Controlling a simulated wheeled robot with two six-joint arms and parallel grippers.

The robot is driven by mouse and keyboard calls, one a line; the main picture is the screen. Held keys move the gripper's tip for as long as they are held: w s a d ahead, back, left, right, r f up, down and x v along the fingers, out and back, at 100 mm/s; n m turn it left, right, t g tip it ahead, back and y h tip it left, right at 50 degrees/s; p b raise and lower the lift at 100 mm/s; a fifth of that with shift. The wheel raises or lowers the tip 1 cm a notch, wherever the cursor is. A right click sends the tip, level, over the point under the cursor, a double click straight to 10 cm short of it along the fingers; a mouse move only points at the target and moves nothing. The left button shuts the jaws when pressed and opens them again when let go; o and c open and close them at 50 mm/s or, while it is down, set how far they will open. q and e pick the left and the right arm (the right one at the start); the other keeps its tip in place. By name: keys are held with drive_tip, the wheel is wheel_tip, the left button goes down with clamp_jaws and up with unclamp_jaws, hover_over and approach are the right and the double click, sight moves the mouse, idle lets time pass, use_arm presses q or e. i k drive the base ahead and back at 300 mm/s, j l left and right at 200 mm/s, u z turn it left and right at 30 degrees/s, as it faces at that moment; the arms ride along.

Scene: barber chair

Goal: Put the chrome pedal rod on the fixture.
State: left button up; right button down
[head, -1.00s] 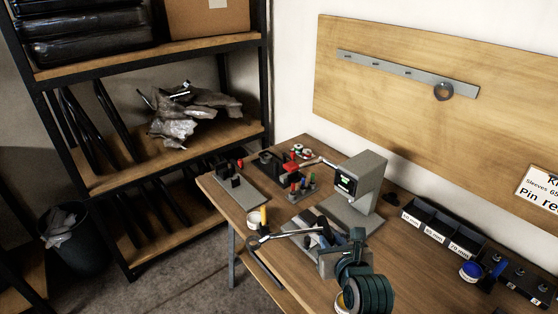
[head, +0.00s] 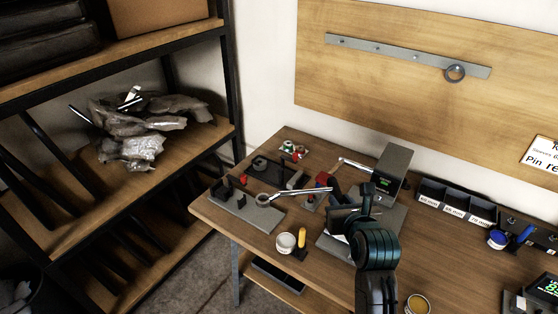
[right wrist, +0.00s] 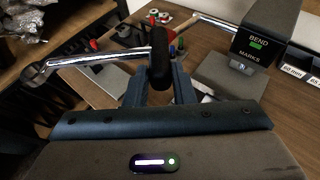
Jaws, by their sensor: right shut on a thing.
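My right gripper (head: 350,206) is shut on the chrome pedal rod (head: 300,193). In the right wrist view, the gripper (right wrist: 158,84) grips the rod's black end, and the chrome shaft (right wrist: 100,59) runs left to a ring-shaped end. The rod is roughly level above the bench. In the head view, its ring end appears over the fixture (head: 238,213), a grey plate with black uprights at the bench's left edge. I cannot tell whether the ring touches the fixture. My left gripper is not in view.
A grey bend-marks machine (head: 392,172) stands behind my right gripper. A white tub (head: 286,243) and a yellow-handled tool (head: 302,240) stand in front of the rod. Black bins (head: 455,205) line the back right. Open wood (head: 330,275) lies at the front.

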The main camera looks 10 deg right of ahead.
sight(277, 168)
drive_tip(key=i+j+z, duration=0.2)
drive_tip(key=j, duration=0.2)
drive_tip(key=i+j+z, duration=0.15)
drive_tip(key=j, duration=0.25)
drive_tip(key=i+j+z, duration=0.2)
drive_tip(key=j, duration=0.2)
drive_tip(key=j+z, duration=0.15)
drive_tip(key=j, duration=0.3)
drive_tip(key=i+j+z, duration=0.2)
drive_tip(key=j, duration=0.25)
drive_tip(key=i+j+z, duration=0.45)
drive_tip(key=i+j, duration=0.2)
drive_tip(key=j, duration=0.2)
